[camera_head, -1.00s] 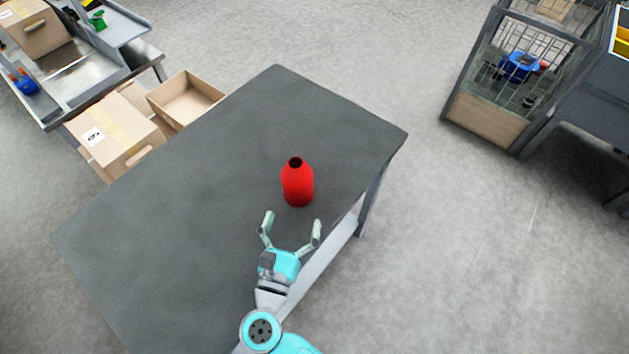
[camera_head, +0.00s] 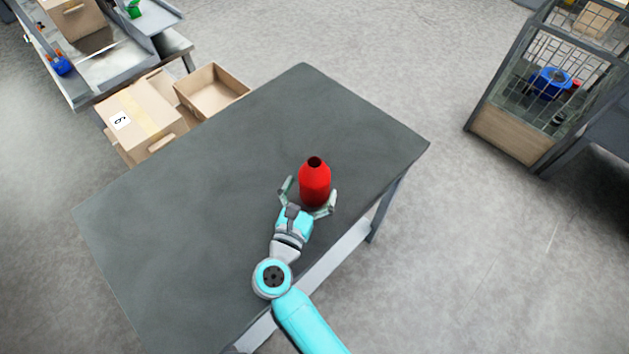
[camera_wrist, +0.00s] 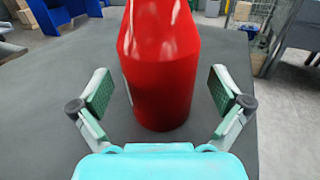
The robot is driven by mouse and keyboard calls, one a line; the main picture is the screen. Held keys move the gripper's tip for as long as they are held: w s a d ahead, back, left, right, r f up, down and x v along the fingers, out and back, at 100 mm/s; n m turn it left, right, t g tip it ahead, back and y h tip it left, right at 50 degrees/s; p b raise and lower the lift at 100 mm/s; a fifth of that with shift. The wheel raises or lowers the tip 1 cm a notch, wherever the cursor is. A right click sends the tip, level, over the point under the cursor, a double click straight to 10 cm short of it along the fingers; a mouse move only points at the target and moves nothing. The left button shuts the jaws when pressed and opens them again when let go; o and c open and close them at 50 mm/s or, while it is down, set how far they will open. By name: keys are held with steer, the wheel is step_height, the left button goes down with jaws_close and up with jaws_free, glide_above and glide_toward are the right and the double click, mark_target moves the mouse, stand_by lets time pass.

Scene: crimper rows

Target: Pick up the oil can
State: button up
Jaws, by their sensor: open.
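The oil can is a red bottle-shaped can (camera_head: 314,181) with a dark opening on top. It stands upright on the dark grey table (camera_head: 200,180), near the table's right edge. My gripper (camera_head: 308,202) is open, with one finger on each side of the can's lower body. In the wrist view the red can (camera_wrist: 160,70) stands between and slightly beyond the open fingers (camera_wrist: 160,98), with a gap visible on both sides. Its top is cut off by the frame there.
The rest of the tabletop is clear. Cardboard boxes (camera_head: 142,115) stand beyond the table's left edge, near a metal workbench (camera_head: 100,72). A mesh-sided cage (camera_head: 505,135) stands on the floor at the right.

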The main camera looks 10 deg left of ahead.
steer(key=shift+x, duration=1.15)
steer(key=c, duration=1.3)
steer(key=shift+r, duration=0.15)
